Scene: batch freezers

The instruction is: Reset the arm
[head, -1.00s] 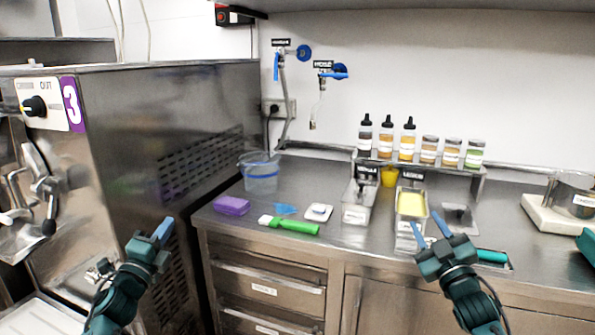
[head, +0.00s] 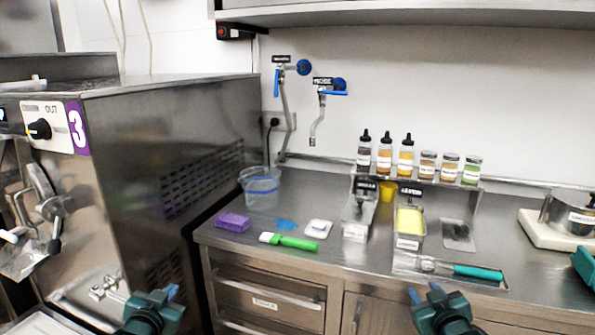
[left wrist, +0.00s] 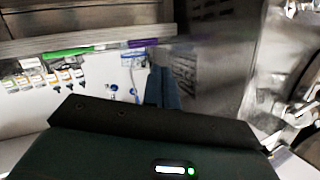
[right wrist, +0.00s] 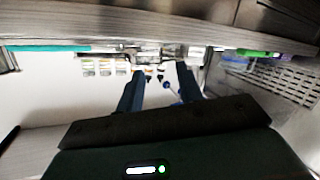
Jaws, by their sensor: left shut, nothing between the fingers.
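My left gripper (head: 172,292) is at the bottom of the head view, in front of the steel machine. Its blue fingers are together and empty in the left wrist view (left wrist: 162,88). My right gripper (head: 425,292) is at the bottom of the head view, in front of the counter's cabinet front. In the right wrist view its blue fingers (right wrist: 158,92) stand apart with nothing between them. Both grippers are clear of the counter objects. Most of both arms is below the head view's edge.
The steel counter (head: 330,268) holds a clear bucket (head: 262,190), purple sponge (head: 233,222), green-handled tool (head: 297,243), teal-handled tool (head: 478,272) and a scale (head: 540,228). Bottles and jars stand on a rack (head: 420,183). The machine (head: 150,200) stands left.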

